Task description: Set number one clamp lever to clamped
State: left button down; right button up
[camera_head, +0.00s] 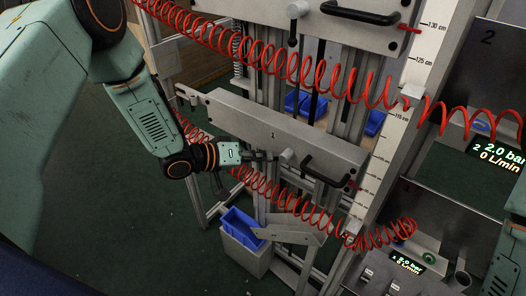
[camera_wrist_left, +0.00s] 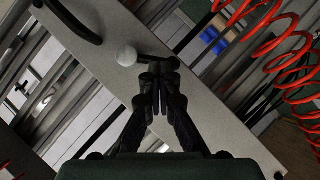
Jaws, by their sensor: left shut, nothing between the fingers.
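The number one unit is a long grey panel (camera_head: 290,135) marked 1, lying slantwise in the head view. In the left wrist view the same panel (camera_wrist_left: 215,115) fills the middle. A short black lever (camera_wrist_left: 155,60) with a pale round knob (camera_wrist_left: 127,55) at its left end lies across the panel face. My left gripper (camera_wrist_left: 160,92) is shut and empty, its fingertips just below the lever's right part; I cannot tell whether they touch. In the head view my left gripper (camera_head: 262,156) is at the panel's lower edge and the lever is not clear there. My right gripper is not in view.
A black handle (camera_head: 325,168) sits on the panel's right part. Red coiled hoses (camera_head: 290,200) hang above and below the panel. An upper panel (camera_head: 345,22) has its own lever (camera_head: 292,33). A blue bin (camera_head: 240,228) stands below. Display screens (camera_head: 495,158) are at right.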

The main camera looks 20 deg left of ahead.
pick_arm(q)
jog(key=f+n+h+b, duration=0.1)
jog(key=n+b, duration=0.1)
jog(key=d+f+n+h+b, duration=0.1)
jog(key=h, duration=0.1)
jog(key=f+n+t+h+b, duration=0.1)
jog(key=n+b, duration=0.1)
jog(key=shift+s+d+f+n+h+b, duration=0.2)
jog(key=shift+s+d+n+h+b, duration=0.1)
jog(key=shift+h, duration=0.1)
dwell(0.4)
jog(key=shift+s+d+f, duration=0.1)
jog(key=shift+d, duration=0.05)
dwell(0.9)
dwell(0.6)
